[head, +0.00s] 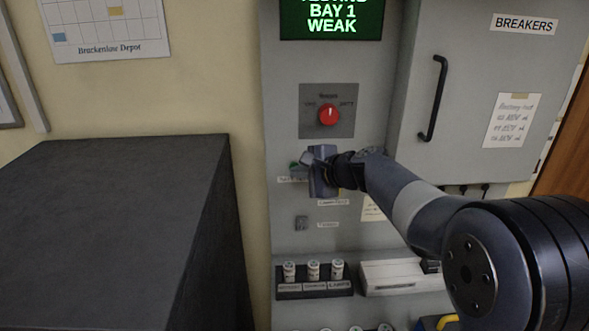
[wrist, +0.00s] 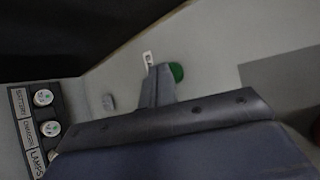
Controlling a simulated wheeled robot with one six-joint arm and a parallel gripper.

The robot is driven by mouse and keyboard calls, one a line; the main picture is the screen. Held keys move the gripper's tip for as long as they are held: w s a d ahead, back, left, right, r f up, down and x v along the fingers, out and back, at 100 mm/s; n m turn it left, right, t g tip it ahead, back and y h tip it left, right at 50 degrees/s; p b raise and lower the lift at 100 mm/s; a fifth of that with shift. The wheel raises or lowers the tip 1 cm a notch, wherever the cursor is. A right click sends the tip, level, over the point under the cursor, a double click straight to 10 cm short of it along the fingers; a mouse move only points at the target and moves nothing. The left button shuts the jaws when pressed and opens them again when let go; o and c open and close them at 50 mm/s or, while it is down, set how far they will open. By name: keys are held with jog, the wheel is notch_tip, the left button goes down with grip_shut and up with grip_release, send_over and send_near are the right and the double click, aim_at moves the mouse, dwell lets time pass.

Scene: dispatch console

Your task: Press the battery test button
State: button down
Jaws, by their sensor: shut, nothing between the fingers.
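A green button (head: 295,166) sits on the grey console panel, left of my gripper, with a small label under it that is partly covered. In the wrist view the green button (wrist: 177,72) shows just beside the tip of my fingers, partly hidden by them. My gripper (head: 310,160) is shut and empty, close to the panel at the button's right. I cannot tell whether it touches the button.
A red rotary knob (head: 328,115) is above my gripper. A small switch (head: 301,223) and labelled fuses (head: 313,270) are below. The breaker cabinet (head: 470,90) with a black handle stands right. A dark cabinet (head: 110,220) fills the left.

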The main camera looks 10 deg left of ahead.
jog(key=shift+s+d, duration=0.15)
jog(key=shift+s, duration=0.45)
jog(key=shift+s+b, duration=0.1)
jog(key=shift+b, duration=0.25)
jog(key=s+b, duration=0.1)
jog(key=s, duration=0.1)
jog(key=s+d, duration=0.1)
jog(key=s, duration=0.1)
jog(key=shift+s+d+b, duration=0.15)
jog(key=shift+s+b, duration=0.15)
jog(key=shift+b, duration=0.1)
dwell(5.5)
notch_tip(320, 180, up, 8)
jog(key=p, duration=0.6)
jog(key=shift+p, duration=0.35)
